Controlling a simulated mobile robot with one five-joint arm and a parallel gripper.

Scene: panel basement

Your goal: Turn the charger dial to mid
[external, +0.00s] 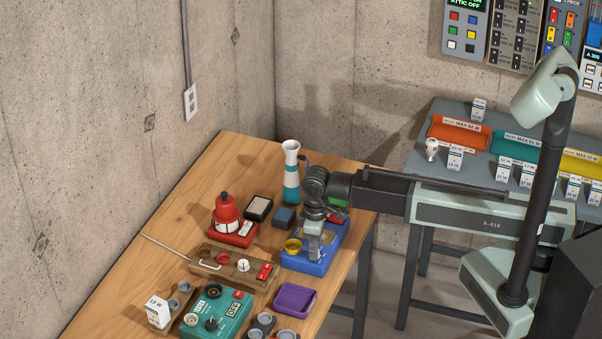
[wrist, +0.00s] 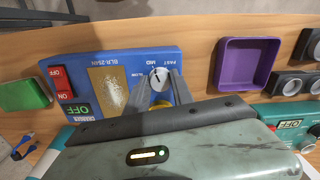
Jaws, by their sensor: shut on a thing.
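The blue charger (external: 318,266) stands on the wooden table in the external view. It also shows in the wrist view (wrist: 115,62), with a red ON/OFF switch (wrist: 62,82) and a green OFF display (wrist: 80,110). Its small white dial (wrist: 158,77) sits below the printed words SLOW, MID and FAST. A dark mark on the dial seems to face the MID side; it is too small to be sure. My gripper (wrist: 162,88) is shut on the dial, one finger at each side. In the external view my gripper (external: 313,246) points down at the charger and hides the dial.
A yellow part (external: 293,246) is close beside my fingers. A purple tray (external: 295,300) stands in front of the charger, and a teal device (external: 215,315) is further front. A white and teal flask (external: 291,172) stands behind. The table's right edge is close to the charger.

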